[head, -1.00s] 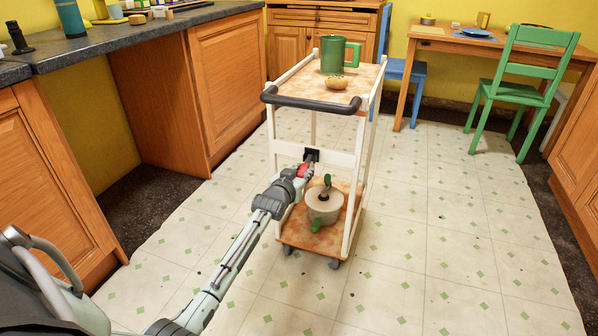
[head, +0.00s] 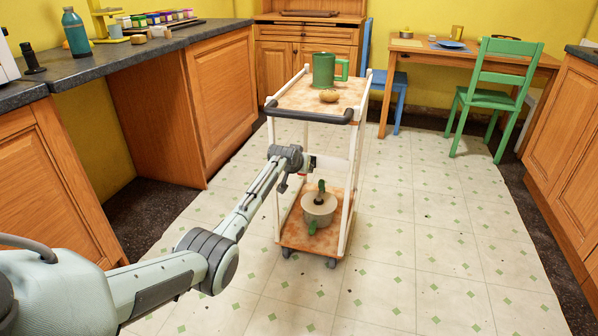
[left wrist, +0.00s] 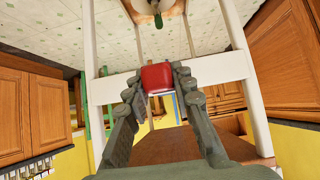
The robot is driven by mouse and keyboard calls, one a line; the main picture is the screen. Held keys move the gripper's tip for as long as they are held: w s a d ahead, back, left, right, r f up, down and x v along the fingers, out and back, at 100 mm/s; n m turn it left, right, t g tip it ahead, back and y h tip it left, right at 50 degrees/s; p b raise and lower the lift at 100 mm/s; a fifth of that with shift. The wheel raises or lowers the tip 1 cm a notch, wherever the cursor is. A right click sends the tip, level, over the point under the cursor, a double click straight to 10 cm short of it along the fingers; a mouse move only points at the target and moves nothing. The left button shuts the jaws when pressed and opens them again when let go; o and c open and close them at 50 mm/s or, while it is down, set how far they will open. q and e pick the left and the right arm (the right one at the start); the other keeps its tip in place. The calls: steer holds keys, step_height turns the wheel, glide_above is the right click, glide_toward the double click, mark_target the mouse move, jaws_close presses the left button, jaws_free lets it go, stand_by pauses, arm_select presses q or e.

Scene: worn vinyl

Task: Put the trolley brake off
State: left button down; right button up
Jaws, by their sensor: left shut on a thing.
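The trolley has a white frame, two brown shelves and a dark push handle (head: 309,115). A red brake lever (left wrist: 156,75) sits at the white crossbar (left wrist: 221,69) between the shelves. My left gripper (left wrist: 159,82) has a finger on each side of the red lever and is shut on it. Whether the lever is up or down is not clear. My right gripper is not in view.
A green mug (head: 324,70) and a tan roundish item (head: 329,96) stand on the top shelf (head: 290,98). Cabinets flank the trolley left and right. Tiled floor (head: 420,250) is clear to the right.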

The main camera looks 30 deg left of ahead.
arm_select(q)
steer(key=shift+w+a+r+g, duration=0.1)
steer(key=shift+w+r+g, duration=0.15)
steer(key=shift+r+g, duration=0.25)
steer(key=shift+w+g, duration=0.1)
steer(key=shift+g, duration=0.4)
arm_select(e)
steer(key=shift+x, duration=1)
arm_select(q)
steer(key=shift+h, duration=0.3)
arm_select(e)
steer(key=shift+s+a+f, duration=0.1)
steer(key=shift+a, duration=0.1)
arm_select(q)
steer(key=c, duration=1.3)
jaws_free()
steer(key=shift+r, duration=0.1)
steer(key=shift+r, duration=0.1)
steer(key=v, duration=1.2)
